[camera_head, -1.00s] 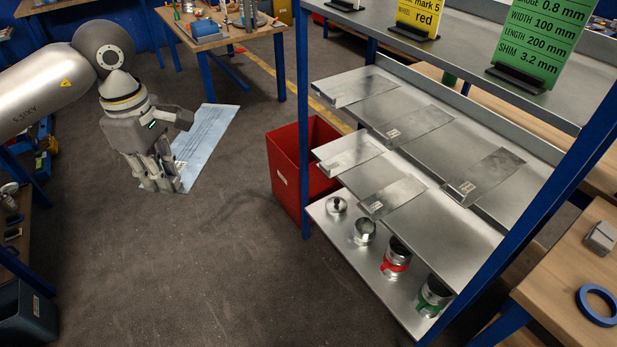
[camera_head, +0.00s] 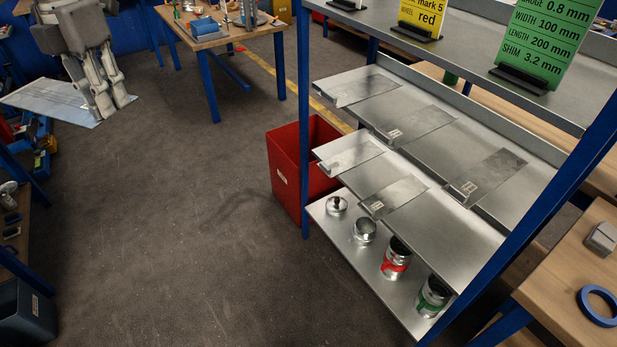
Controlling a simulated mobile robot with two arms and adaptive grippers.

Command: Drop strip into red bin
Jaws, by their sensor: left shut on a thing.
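My left gripper (camera_head: 108,108) is at the upper left, fingers pointing down, shut on a flat, pale blue-grey metal strip (camera_head: 48,98). The strip reaches out to the left of the fingers, roughly level, and its left end is near the picture's edge. The fingers cover part of its right end. The red bin (camera_head: 287,172) stands on the floor in the middle, beside the blue-legged shelf rack, well to the right of the gripper and strip. Its top is open; its floor is hidden. My right gripper is not in view.
The metal rack (camera_head: 440,215) at the right carries several thin sheets on its middle shelf and cans and spools below. A workbench (camera_head: 215,40) stands at the back. A dark box (camera_head: 28,312) is at the lower left. The grey floor between is clear.

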